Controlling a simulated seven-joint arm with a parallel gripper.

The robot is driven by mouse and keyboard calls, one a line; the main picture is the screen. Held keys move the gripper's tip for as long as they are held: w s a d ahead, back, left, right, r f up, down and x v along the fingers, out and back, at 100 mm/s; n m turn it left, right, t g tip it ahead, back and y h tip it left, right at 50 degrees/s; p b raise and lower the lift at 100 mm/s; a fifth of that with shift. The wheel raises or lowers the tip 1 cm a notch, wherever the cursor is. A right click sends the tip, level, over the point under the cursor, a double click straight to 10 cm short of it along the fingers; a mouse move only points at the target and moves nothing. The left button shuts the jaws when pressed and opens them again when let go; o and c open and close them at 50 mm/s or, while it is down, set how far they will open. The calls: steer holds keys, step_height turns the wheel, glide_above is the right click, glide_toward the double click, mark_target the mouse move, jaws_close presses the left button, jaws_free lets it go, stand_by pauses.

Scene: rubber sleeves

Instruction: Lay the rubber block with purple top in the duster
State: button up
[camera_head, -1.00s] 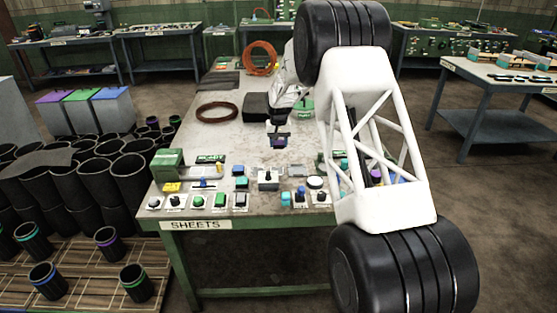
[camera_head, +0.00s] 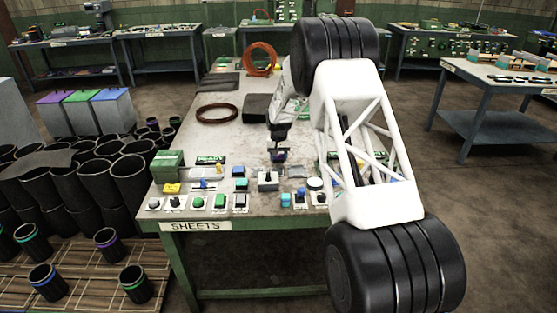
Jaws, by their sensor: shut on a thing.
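A small dark block with a purple top (camera_head: 278,156) is in my gripper (camera_head: 279,151), low over the front middle of the table labelled SHEETS (camera_head: 225,140). My gripper is shut on it. It is too small in the picture to tell whether the block touches anything below it. Just in front of it is a grey-white box with a dark knob (camera_head: 268,184). A pale grey piece (camera_head: 297,172) is close by on its right. I cannot tell for sure which thing is the duster.
Buttons and small blocks, among them a blue-topped block (camera_head: 239,171), line the front edge. A green machine (camera_head: 168,163) stands at the front left corner. A black box (camera_head: 257,107) and a brown coil (camera_head: 217,113) lie farther back. My arm hides the table's right side.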

mark_target(279, 158)
steer(key=shift+f, duration=0.6)
steer(key=shift+f, duration=0.15)
steer(key=o, duration=0.9)
steer(key=shift+c, duration=0.2)
steer(key=shift+o, duration=0.3)
steer(key=shift+d, duration=0.1)
step_height(279, 158, up, 12)
stand_by(0.3)
steer(key=shift+r, duration=0.25)
